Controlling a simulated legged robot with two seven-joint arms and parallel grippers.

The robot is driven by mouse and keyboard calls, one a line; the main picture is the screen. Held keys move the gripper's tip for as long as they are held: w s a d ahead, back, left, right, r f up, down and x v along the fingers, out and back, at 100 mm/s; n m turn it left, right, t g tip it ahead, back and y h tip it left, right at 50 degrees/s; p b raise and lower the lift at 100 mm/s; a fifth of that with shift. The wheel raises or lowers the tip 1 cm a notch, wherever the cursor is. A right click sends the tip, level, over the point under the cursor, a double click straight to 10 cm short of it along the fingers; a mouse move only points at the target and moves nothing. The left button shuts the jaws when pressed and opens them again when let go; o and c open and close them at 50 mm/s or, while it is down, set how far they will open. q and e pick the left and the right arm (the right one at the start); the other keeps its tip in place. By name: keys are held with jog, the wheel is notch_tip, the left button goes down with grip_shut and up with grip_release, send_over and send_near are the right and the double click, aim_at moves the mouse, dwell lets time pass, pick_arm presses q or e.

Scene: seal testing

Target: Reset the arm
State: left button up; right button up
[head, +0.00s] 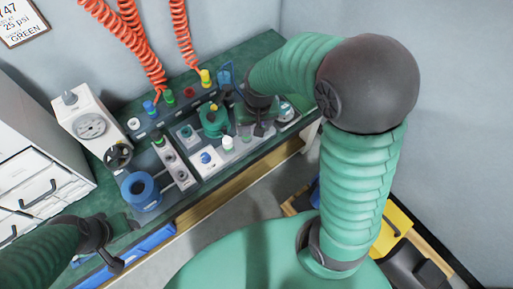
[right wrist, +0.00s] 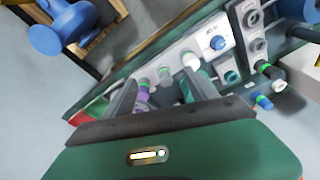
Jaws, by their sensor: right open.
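My right arm, in a green ribbed sleeve, bends over the bench in the head view. Its gripper (head: 262,126) is above the right part of the bench, near the parts tray (head: 196,168). In the right wrist view its two dark fingers (right wrist: 162,95) are apart, with small purple and grey-green fittings seen beyond the gap. I cannot see anything held between them. My left gripper (head: 112,248) is low at the left, by the bench's front edge; its fingers are too small and dark to judge.
A blue ring-shaped part (head: 140,192) and a white gauge box (head: 90,126) stand on the green bench. Red coiled hoses (head: 140,45) hang behind it. White drawers (head: 38,190) are at the left. A yellow bin (head: 396,222) is at lower right.

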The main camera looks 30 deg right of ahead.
jog(key=s+a+n, duration=0.4)
jog(key=s+a, duration=0.2)
jog(key=s, duration=0.2)
notch_tip(320, 180, up, 8)
jog(key=p, duration=0.8)
jog(key=shift+s+d+r+t+p, duration=0.15)
jog(key=shift+d+t+p, duration=0.15)
jog(key=shift+d+p, duration=0.1)
jog(key=shift+d, duration=0.2)
jog(key=shift+a, duration=0.15)
